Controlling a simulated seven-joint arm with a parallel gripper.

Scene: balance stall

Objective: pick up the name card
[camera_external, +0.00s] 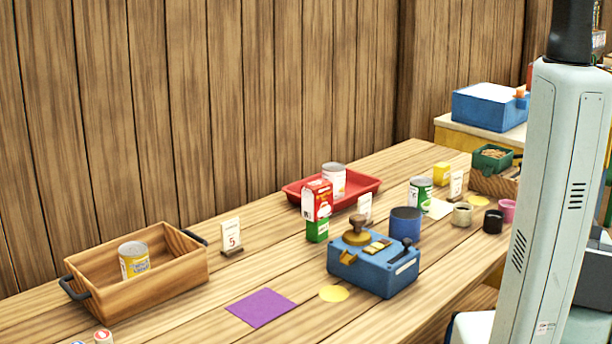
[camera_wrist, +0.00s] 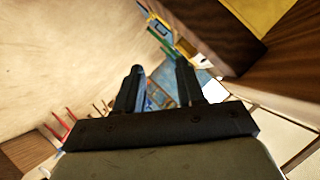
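Small white cards in wooden stands are on the table. One card (camera_external: 231,234), marked 5, stands right of the wooden crate. A second card (camera_external: 364,206) stands behind the blue scale, partly hidden. A third card (camera_external: 456,184) stands farther right near the green-labelled can. I cannot tell which is the name card. My gripper (camera_wrist: 160,82) shows in the wrist view with its two fingers apart and nothing seen between them. The external view shows my arm at the right, but not my gripper. No card can be made out in the wrist view.
A wooden crate (camera_external: 185,283) holds a yellow can (camera_external: 134,260). A blue scale (camera_external: 373,272) stands mid-table, with a red tray (camera_external: 362,185) behind it. A purple sheet (camera_external: 261,307) and yellow disc (camera_external: 334,293) lie flat. Cups and boxes crowd the right end.

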